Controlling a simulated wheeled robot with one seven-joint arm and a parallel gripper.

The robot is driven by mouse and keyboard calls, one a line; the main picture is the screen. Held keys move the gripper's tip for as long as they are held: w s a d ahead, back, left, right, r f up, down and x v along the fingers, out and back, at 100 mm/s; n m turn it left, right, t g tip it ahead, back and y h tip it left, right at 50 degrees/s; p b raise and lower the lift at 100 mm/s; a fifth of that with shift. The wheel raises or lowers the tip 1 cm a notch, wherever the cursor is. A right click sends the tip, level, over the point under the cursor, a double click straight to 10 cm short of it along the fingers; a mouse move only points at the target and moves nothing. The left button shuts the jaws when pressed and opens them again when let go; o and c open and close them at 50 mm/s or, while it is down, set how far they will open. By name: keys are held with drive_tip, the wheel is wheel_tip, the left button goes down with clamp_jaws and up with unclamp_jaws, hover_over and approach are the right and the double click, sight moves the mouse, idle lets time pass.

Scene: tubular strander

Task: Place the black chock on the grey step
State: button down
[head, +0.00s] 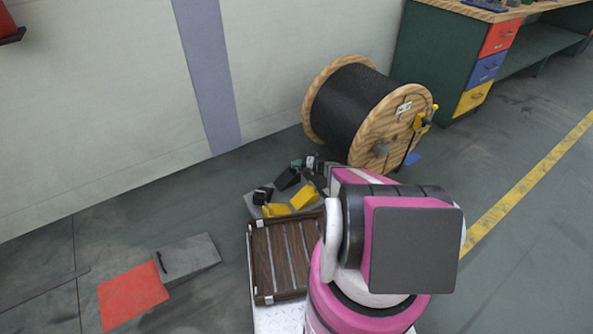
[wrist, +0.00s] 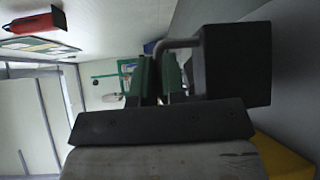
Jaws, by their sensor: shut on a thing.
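My gripper (wrist: 160,78) has green fingers shut on the bent grey handle of a black chock (wrist: 236,65), a dark block at the right of the wrist view. In the head view my gripper (head: 298,163) is partly hidden by my arm, and the held chock (head: 288,179) hangs just below it, over or near the grey tray. The grey step (head: 190,255) is a low block on the floor at lower left, with a thin dark handle on top and a red slab against it. It is well apart from my gripper.
A grey tray (head: 253,207) holds yellow chocks (head: 303,198) and another black piece (head: 262,194). A brown slatted deck (head: 282,255) lies in front. A cable drum (head: 352,108) stands behind my arm, by the wall. Floor between deck and step is clear.

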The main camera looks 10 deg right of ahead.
drive_tip(key=shift+f, duration=1.6)
drive_tip(key=c, duration=1.2)
unclamp_jaws()
